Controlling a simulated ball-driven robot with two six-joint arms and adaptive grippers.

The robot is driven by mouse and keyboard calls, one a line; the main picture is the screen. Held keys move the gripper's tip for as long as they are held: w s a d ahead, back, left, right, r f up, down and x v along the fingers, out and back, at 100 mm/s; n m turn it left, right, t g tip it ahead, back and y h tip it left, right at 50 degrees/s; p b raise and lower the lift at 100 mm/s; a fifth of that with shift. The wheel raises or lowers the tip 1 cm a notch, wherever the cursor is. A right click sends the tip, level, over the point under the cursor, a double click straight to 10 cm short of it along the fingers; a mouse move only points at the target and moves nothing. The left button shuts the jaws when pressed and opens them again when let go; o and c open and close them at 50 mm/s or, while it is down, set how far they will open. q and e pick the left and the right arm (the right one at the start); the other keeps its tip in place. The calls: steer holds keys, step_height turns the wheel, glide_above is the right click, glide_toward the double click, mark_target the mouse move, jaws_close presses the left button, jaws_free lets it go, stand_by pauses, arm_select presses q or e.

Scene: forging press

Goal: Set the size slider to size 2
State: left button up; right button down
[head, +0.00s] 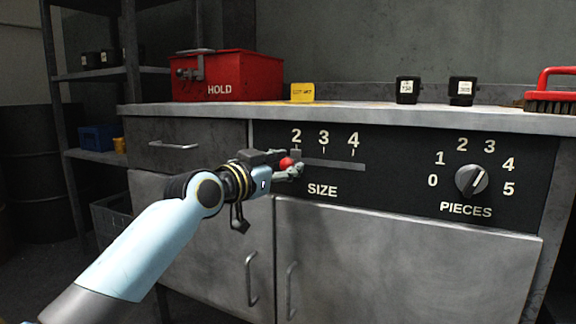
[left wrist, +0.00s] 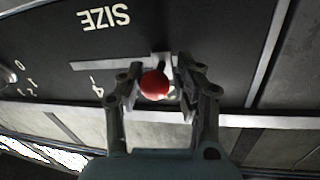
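The size slider's red ball knob (head: 287,163) is at the left end of its slot (head: 335,164), by the mark 2. In the left wrist view the red knob (left wrist: 154,84) sits between the two fingers of my left gripper (left wrist: 158,92), with the slot (left wrist: 110,64) running off to the left. A narrow gap shows between the knob and the right-hand finger, so the gripper looks open around it. In the head view my left gripper (head: 292,166) reaches the knob from the left and partly hides it. My right gripper is in neither view.
The pieces dial (head: 471,179) is to the right on the same black panel. On the bench top are a red HOLD box (head: 228,76), a yellow block (head: 302,92), two black blocks (head: 407,90) and a red brush (head: 551,92). Metal cabinet doors (head: 400,250) are below.

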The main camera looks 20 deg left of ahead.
arm_select(q)
steer(key=shift+o, duration=1.1)
steer(key=shift+a, duration=0.1)
steer(key=shift+o, duration=0.5)
steer(key=v, duration=1.2)
